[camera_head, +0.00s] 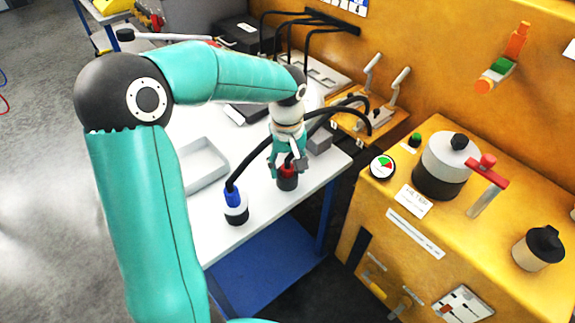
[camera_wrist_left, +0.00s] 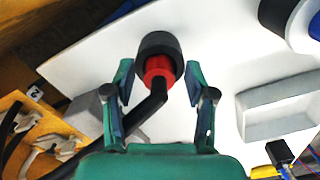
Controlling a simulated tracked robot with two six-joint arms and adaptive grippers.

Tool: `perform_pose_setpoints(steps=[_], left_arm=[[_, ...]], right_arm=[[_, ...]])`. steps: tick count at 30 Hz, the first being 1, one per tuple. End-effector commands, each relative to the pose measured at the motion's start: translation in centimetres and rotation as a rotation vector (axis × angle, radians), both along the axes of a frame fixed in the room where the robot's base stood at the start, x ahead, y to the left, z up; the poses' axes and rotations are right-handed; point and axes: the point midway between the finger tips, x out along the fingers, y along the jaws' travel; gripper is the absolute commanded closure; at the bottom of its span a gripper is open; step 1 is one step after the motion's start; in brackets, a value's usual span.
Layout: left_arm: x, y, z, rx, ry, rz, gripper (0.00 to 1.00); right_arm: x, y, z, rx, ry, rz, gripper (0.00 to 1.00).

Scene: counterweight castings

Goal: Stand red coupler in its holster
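The red coupler (camera_head: 288,170) stands in a dark round holster (camera_head: 287,184) near the front edge of the white table. In the left wrist view the red coupler (camera_wrist_left: 158,68) sits with its end inside the dark holster (camera_wrist_left: 160,45), and a black cable leaves its rear. How deep it sits I cannot tell. My left gripper (camera_head: 287,163) is right above and around the coupler. In the left wrist view the fingers of the left gripper (camera_wrist_left: 158,84) are apart, with a gap on both sides of the red body. My right gripper is out of view.
A blue coupler (camera_head: 233,196) stands in its own holder to the left, with a black cable. A grey tray (camera_head: 203,166) lies behind it on the white table (camera_head: 217,235). A yellow cabinet (camera_head: 375,215) with a pot and gauge stands to the right.

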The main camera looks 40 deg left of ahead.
Motion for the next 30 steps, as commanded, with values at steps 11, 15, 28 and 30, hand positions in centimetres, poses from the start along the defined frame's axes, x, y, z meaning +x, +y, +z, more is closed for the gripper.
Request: perform_pose_setpoints(steps=[11,15,28,30], left_arm=[[0.0,0.0,0.3,0.000,0.000,0.000,0.40],[0.1,0.0,1.7,0.001,-0.004,0.001,0.40],[0.2,0.0,9.8,0.000,-0.004,-0.001,0.40],[0.1,0.0,10.7,0.000,-0.002,0.000,0.40]], right_arm=[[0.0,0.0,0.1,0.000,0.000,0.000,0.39],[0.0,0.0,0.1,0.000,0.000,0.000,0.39],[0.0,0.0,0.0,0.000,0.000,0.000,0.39],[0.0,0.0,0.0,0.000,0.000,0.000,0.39]])
